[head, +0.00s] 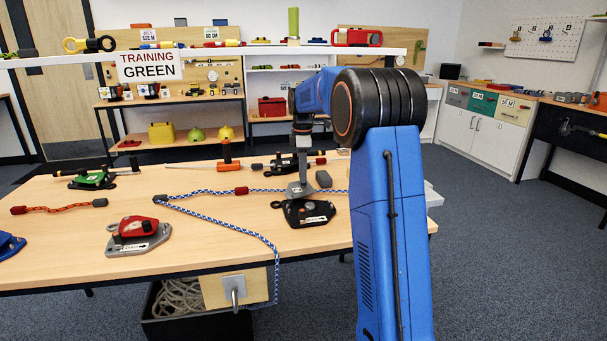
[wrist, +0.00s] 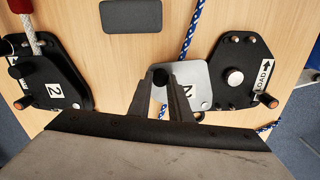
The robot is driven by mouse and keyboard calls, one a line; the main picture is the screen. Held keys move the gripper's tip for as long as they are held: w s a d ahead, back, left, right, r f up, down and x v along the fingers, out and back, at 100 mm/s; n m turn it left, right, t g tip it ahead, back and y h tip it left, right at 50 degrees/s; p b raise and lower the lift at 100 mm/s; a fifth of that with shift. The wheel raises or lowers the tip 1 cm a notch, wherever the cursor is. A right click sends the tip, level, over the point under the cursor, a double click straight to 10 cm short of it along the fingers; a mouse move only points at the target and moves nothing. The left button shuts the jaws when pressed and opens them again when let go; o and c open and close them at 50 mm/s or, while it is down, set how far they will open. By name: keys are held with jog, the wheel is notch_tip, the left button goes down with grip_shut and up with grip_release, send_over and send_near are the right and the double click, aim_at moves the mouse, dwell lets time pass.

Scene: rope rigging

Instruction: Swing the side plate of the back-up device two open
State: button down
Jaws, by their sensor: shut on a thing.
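The back-up device (wrist: 243,82) is black with a silver stud and a LOAD arrow label. Its grey side plate (wrist: 193,74), marked 2, sticks out to the left of the black body in the wrist view, swung aside from it. My gripper (wrist: 160,82) is shut on the black knob (wrist: 160,74) at the plate's far end. In the head view the device (head: 310,215) lies on the table with my gripper (head: 300,186) above it. A blue-and-white rope (wrist: 191,28) runs past the plate; its course under the plate is hidden.
Another black device (wrist: 48,78), also marked 2, lies left with a white rope in it. A dark pad (wrist: 131,16) lies beyond the gripper. A red device (head: 137,232) and an orange rope (head: 60,208) are on the table (head: 75,255). A shelf (head: 230,51) spans the back.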

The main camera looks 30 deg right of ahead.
jog(key=c, duration=1.6)
grip_release()
notch_tip(320, 180, up, 7)
jog(key=shift+r, duration=0.2)
